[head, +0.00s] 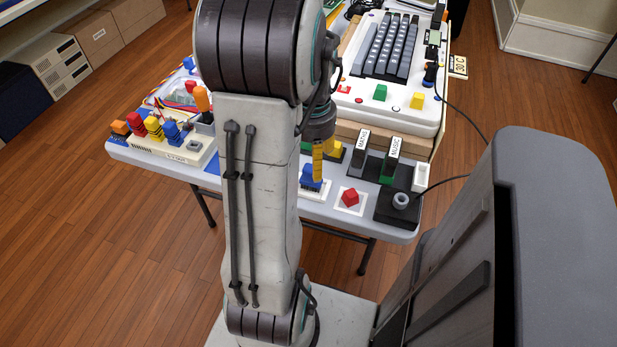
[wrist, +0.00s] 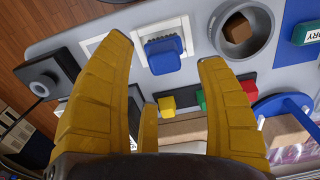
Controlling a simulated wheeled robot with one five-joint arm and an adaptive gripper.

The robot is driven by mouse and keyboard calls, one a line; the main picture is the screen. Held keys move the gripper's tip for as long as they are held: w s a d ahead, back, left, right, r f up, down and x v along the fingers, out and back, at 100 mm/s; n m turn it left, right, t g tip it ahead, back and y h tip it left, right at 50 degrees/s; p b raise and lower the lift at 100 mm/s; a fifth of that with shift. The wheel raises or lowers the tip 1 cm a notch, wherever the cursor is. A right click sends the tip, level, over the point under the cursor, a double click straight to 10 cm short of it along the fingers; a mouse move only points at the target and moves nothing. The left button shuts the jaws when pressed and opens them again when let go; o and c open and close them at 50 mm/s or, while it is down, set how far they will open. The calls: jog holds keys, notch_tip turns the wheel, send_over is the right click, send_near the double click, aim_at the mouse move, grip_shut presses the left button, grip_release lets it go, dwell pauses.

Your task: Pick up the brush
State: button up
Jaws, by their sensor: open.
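The brush looks to be the small blue block (wrist: 163,57) with dark bristles along one edge, lying on a white square pad (wrist: 181,22) in the wrist view. In the head view the blue block (head: 311,181) is beside my arm, near the table's front edge. My gripper (wrist: 165,50) is open, with its yellow fingers on either side of the block in the picture. I cannot tell how far above it they are. In the head view my gripper (head: 318,160) shows only partly, with its yellow finger just above and behind the block.
A red block (head: 350,198) on another white pad is to the right. Beyond it is a black base (head: 385,210) with a grey knob. A grey round cup (wrist: 243,30) is near the brush in the wrist view. Coloured blocks and a white keyboard unit (head: 350,98) crowd the table.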

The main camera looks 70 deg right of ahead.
aim_at(311, 167)
jog(key=shift+w+d+f+b, duration=0.1)
jog(key=shift+d+f+b, duration=0.1)
jog(key=shift+f, duration=1.1)
jog(key=shift+w+d+f+b, duration=0.1)
jog(key=shift+f+b, duration=0.1)
jog(key=shift+f, duration=1.1)
grip_shut()
